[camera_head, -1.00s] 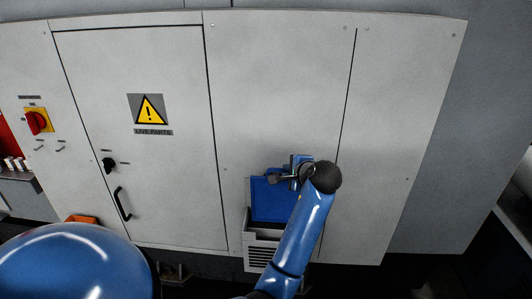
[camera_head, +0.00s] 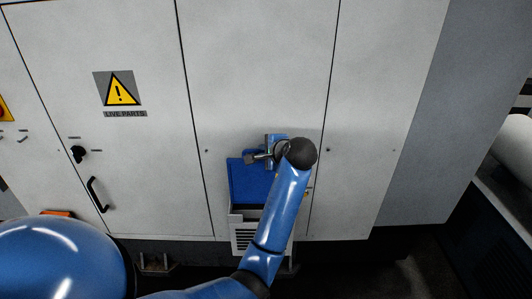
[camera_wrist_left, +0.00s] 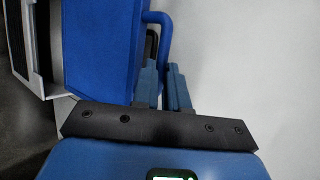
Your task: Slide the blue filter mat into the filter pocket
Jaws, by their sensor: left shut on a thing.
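The blue filter mat (camera_head: 248,184) stands upright against the grey cabinet front, and its lower end is at the mouth of the filter pocket (camera_head: 244,236), a pale box with a slotted front. In the left wrist view the mat (camera_wrist_left: 100,45) is large at upper left, its end by the pocket's pale frame (camera_wrist_left: 55,45). How deep it sits inside I cannot tell. My left gripper (camera_head: 266,156) is at the mat's top edge. In the left wrist view its fingers (camera_wrist_left: 163,88) are shut on the mat's blue loop handle (camera_wrist_left: 165,30). My right gripper is not in view.
The cabinet door (camera_head: 115,165) with a black handle (camera_head: 97,194) and a yellow warning sign (camera_head: 121,90) is left of the pocket. An orange object (camera_head: 57,213) is low at left. The cabinet face (camera_head: 365,130) to the right is clear.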

